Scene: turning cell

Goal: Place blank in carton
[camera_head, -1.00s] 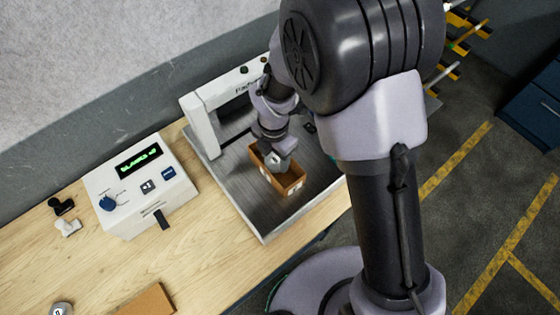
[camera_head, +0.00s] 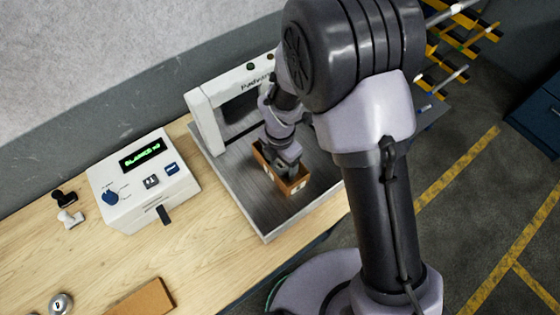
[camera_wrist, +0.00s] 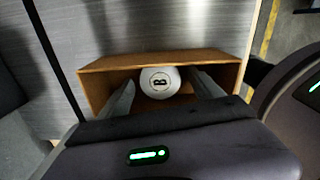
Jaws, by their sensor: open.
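The open-topped brown carton (camera_head: 298,186) stands on a metal plate. In the wrist view the carton (camera_wrist: 100,82) lies around my fingers. The blank (camera_wrist: 159,82), a white round piece with a black "B" in a ring, is inside the carton. My gripper (camera_head: 285,162) is over the carton and reaches into it. In the wrist view my two fingers (camera_wrist: 165,92) are spread, one on each side of the blank. Whether either finger touches it, I cannot tell. The blank's lower part is hidden.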

